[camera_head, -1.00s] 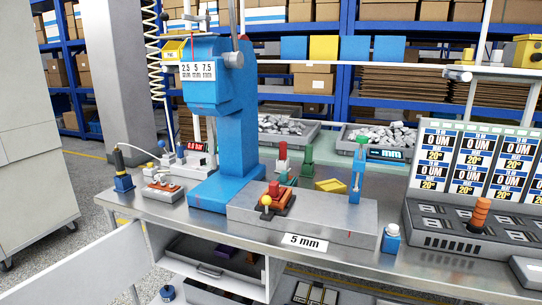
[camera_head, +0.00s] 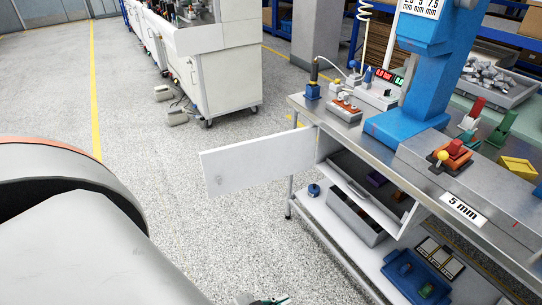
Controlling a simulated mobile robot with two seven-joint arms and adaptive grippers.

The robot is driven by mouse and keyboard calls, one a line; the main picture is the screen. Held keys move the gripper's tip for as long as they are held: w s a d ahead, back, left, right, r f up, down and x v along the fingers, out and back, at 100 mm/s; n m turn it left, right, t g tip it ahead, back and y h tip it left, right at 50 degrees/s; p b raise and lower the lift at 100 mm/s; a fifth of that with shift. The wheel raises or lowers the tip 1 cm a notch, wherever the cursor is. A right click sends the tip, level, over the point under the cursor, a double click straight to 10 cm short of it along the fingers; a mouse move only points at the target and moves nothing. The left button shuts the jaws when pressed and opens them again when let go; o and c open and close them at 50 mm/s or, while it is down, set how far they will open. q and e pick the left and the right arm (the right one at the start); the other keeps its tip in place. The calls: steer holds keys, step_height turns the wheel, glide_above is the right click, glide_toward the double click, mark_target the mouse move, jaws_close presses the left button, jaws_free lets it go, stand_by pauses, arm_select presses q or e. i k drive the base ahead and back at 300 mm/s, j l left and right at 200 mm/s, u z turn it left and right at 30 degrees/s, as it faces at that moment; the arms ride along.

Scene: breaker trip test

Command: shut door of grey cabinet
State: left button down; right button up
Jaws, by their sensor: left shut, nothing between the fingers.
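The pale grey cabinet (camera_head: 328,146) is built in under the steel workbench. Its flat door (camera_head: 255,162) stands wide open, sticking out to the left from the cabinet's left edge over the floor. The opening shows a drawer or tray inside. My left arm fills the lower left. Only the tip of my left gripper (camera_head: 265,299) shows at the bottom edge; it is shut and empty, below the door in the picture and apart from it. My right gripper is out of view.
The workbench (camera_head: 318,112) carries a blue press (camera_head: 407,105) and small fixtures. A lower shelf (camera_head: 345,241) holds a blue tray (camera_head: 417,276). A light wheeled cabinet (camera_head: 220,75) stands behind. The speckled floor left of the door is clear.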

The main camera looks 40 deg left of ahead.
mark_target(243, 165)
steer(key=j+z, duration=0.1)
steer(key=j, duration=0.35)
steer(key=k+j, duration=0.1)
steer(key=j, duration=0.3)
steer(key=k+j+z, duration=0.15)
steer(key=j, duration=0.7)
steer(key=j+z, duration=0.15)
steer(key=j, duration=0.25)
steer(key=k+j+z, duration=0.1)
steer(key=j, duration=0.25)
steer(key=k+j+z, duration=0.15)
steer(key=j, duration=0.2)
steer(key=j+z, duration=0.15)
steer(key=j, duration=0.25)
steer(key=k+j+z, duration=0.1)
steer(key=j, duration=0.25)
steer(key=k+j+z, duration=0.15)
steer(key=j, duration=0.3)
steer(key=j+z, duration=0.2)
steer(key=j, duration=0.25)
steer(key=j+z, duration=0.3)
steer(key=j, duration=0.65)
steer(key=i+j, duration=0.15)
steer(key=j, duration=0.25)
steer(key=i+j+z, duration=0.1)
steer(key=j, duration=0.3)
steer(key=k+j+z, duration=0.15)
steer(key=k+j, duration=0.2)
steer(key=j, duration=0.15)
